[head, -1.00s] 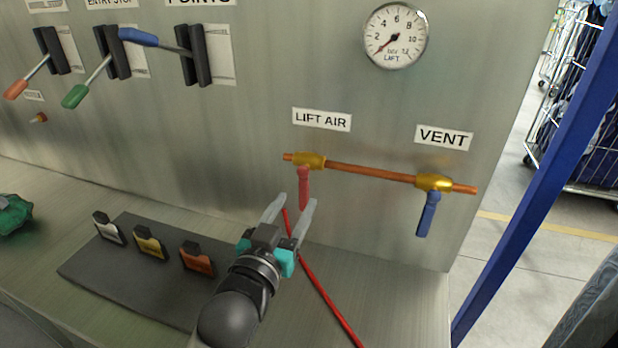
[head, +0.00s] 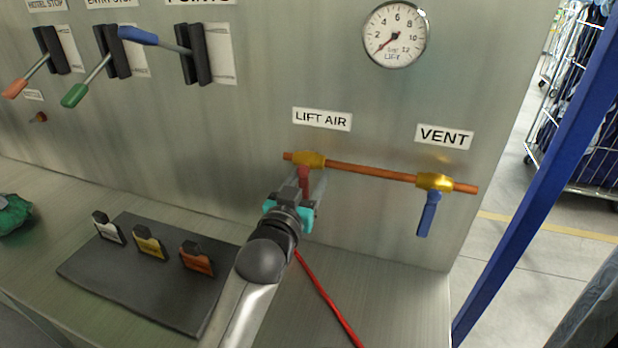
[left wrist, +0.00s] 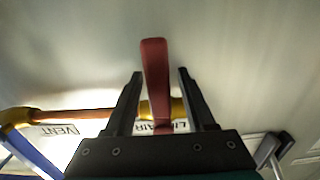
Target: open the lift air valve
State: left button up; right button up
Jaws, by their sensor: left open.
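The lift air valve has a brass body (head: 309,159) on a copper pipe, under a LIFT AIR label (head: 322,119). Its red handle (head: 304,178) hangs down, across the pipe, and is partly hidden by my gripper. My left gripper (head: 307,184) is open at the handle. In the left wrist view the red handle (left wrist: 155,75) stands between the two open fingers (left wrist: 157,75), with a gap on each side. My right gripper is not in view.
The vent valve's blue handle (head: 428,214) hangs down to the right. A gauge (head: 395,35) is above, its needle low. Levers (head: 90,80) are at upper left. A dark mat (head: 140,285) with tags and a red cord (head: 325,295) lie on the ledge.

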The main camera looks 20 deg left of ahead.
pick_arm(q)
grip_shut()
dwell(1.3)
